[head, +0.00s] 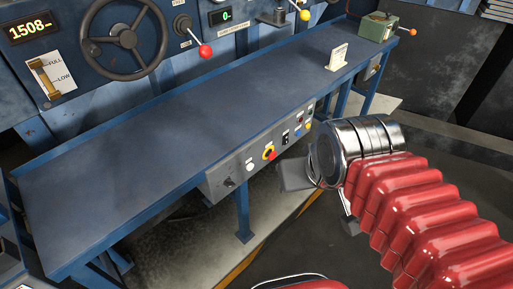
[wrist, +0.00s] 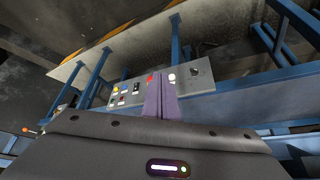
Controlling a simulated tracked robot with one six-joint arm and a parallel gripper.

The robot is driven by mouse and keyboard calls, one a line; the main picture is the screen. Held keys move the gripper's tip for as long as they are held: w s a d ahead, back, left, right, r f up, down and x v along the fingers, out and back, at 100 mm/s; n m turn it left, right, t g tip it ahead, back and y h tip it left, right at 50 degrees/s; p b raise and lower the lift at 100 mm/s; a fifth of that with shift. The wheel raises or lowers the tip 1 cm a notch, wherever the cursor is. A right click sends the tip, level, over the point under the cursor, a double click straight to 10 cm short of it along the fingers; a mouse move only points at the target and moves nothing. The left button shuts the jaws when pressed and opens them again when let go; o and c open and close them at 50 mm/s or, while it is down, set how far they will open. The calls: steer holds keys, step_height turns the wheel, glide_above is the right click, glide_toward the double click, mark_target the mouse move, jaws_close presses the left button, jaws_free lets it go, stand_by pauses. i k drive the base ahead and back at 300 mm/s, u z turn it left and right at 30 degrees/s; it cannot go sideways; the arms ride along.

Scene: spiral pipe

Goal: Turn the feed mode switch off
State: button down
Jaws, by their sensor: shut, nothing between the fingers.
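A grey control panel (head: 262,150) runs along the front edge of the blue bench. It carries a dark knob (head: 230,182), a white button (head: 249,166), a red and yellow knob (head: 269,153), a black switch (head: 285,139) and several small coloured controls. I cannot read which is the feed mode switch. In the wrist view my gripper (wrist: 161,84) is shut and empty. Its purple fingers point towards the panel, overlapping it between the red knob (wrist: 150,78) and white button (wrist: 171,77); contact cannot be judged. The black switch (wrist: 136,88) is left of them. In the head view the fingertips are hidden.
The blue bench top (head: 170,130) is mostly clear, with a small white sign (head: 338,56) and a green box (head: 377,27) towards its far end. A handwheel (head: 124,40), a red-knobbed lever (head: 204,51) and a FULL/LOW slider (head: 45,78) are on the machine behind.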

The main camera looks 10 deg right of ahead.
mark_target(229, 182)
steer(key=k, duration=1.3)
steer(key=u, duration=0.45)
steer(key=i, duration=0.7)
steer(key=u, duration=0.6)
steer(key=i, duration=0.35)
steer(key=u, duration=0.15)
